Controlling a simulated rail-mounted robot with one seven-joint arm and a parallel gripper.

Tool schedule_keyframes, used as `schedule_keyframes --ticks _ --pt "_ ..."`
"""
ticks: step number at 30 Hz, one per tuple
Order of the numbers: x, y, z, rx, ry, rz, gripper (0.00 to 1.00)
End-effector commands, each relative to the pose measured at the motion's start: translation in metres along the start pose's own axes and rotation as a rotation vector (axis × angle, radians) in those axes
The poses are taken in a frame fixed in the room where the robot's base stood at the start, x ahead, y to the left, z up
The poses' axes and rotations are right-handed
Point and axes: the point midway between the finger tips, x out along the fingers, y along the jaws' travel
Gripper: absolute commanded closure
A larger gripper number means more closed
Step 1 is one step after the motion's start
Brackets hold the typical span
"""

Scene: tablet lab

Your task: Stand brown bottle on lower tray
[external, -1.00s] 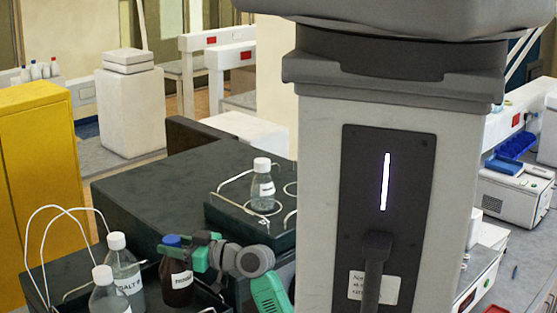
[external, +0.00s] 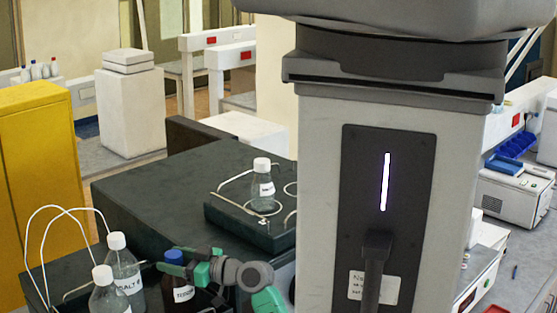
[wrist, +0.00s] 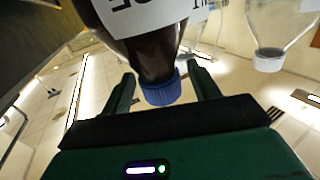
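The brown bottle (external: 173,284) has a blue cap and a white label and is upright at lower left in the external view. My green gripper (external: 184,269) is at its neck, just below the cap. In the wrist view the bottle (wrist: 155,58) lies between the two fingers (wrist: 163,85); the finger contact is unclear, but the bottle has moved with the gripper. The lower tray, with a wire rail (external: 78,290), is at bottom left and mostly hidden. The bottle's base is out of frame, so I cannot tell whether it touches the tray.
Two clear white-capped bottles (external: 126,272) (external: 106,299) stand left of the brown one. One clear bottle also shows in the wrist view (wrist: 278,25). A raised tray (external: 232,220) behind holds another clear bottle (external: 262,187). A tall wire loop (external: 30,235) rises at far left.

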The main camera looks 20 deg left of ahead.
Motion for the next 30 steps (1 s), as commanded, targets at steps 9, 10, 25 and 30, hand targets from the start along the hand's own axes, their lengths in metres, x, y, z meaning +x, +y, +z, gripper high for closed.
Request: schedule_keyframes --ticks 9,10,25,30 --pt "-0.015 0.001 0.0 -0.001 0.001 0.002 0.39" --pt "-0.022 0.001 0.001 0.0 0.002 0.002 0.39" --pt "-0.118 0.0 -0.002 -0.001 0.0 0.001 0.39" --pt "-0.121 0.0 -0.003 -0.001 0.0 0.0 0.39"
